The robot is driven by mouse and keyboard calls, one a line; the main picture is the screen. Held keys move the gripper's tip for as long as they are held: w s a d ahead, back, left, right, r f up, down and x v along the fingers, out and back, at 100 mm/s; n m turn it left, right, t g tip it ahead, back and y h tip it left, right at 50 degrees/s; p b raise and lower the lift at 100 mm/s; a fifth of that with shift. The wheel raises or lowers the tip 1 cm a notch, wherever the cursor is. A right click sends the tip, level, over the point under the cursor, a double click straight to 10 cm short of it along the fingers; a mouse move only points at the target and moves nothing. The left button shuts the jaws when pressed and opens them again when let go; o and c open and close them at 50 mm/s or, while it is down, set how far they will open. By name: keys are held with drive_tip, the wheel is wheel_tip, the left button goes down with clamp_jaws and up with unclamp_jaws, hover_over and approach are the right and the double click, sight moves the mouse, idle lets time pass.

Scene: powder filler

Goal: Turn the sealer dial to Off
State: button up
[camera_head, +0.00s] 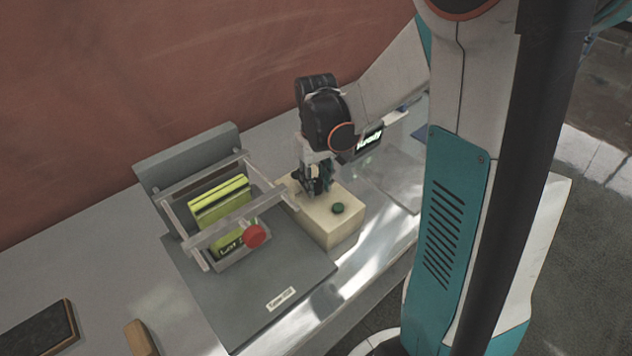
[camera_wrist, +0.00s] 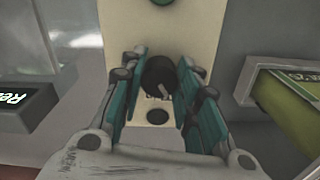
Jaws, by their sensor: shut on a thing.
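The black dial (camera_wrist: 159,74) stands on a cream box, the sealer (camera_head: 330,229), whose top also shows in the wrist view (camera_wrist: 163,33). My gripper (camera_head: 317,188) points down at the box; its teal fingers (camera_wrist: 162,78) are shut on the dial from either side. A pale mark shows on the dial's lower part. Small lettering just below it is partly covered and not readable, so I cannot tell the dial's setting. In the head view my gripper hides the dial.
A lit display (camera_head: 369,139) stands behind right. A dark block (camera_head: 38,332) lies front left.

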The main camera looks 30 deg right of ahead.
sight(317, 182)
drive_tip(key=n, duration=0.5)
drive_tip(key=shift+n, duration=0.3)
idle(0.4)
drive_tip(key=o, duration=1.1)
drive_tip(key=shift+c, duration=0.2)
wheel_tip(317, 182, up, 12)
